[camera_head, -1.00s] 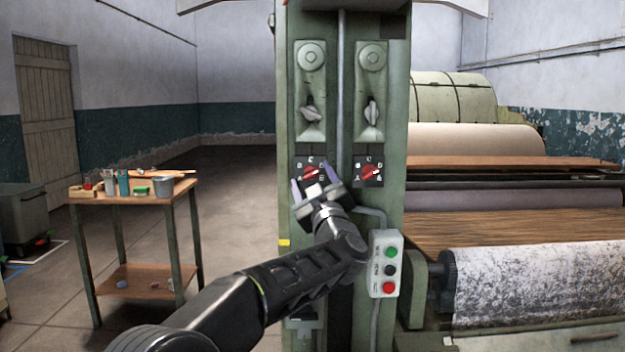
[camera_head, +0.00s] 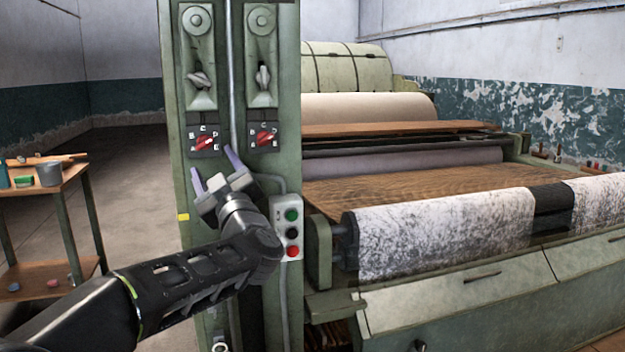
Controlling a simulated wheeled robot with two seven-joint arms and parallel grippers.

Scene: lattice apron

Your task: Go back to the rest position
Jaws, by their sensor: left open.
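My left gripper (camera_head: 214,172) is open and empty, with its two pale purple fingers spread apart. It is in front of the green machine column (camera_head: 268,215), just below the left red rotary knob (camera_head: 206,142). The knob shows clear of the fingers. A second red rotary knob (camera_head: 264,138) sits to its right on the same column. My left arm comes in from the lower left and hides part of the column's lower half. My right gripper is not in this view.
A control box (camera_head: 287,226) with green, black and red buttons is just right of my left wrist. The large machine with rollers (camera_head: 440,235) fills the right side. A wooden table (camera_head: 62,182) with small items stands at the left. Floor is open behind it.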

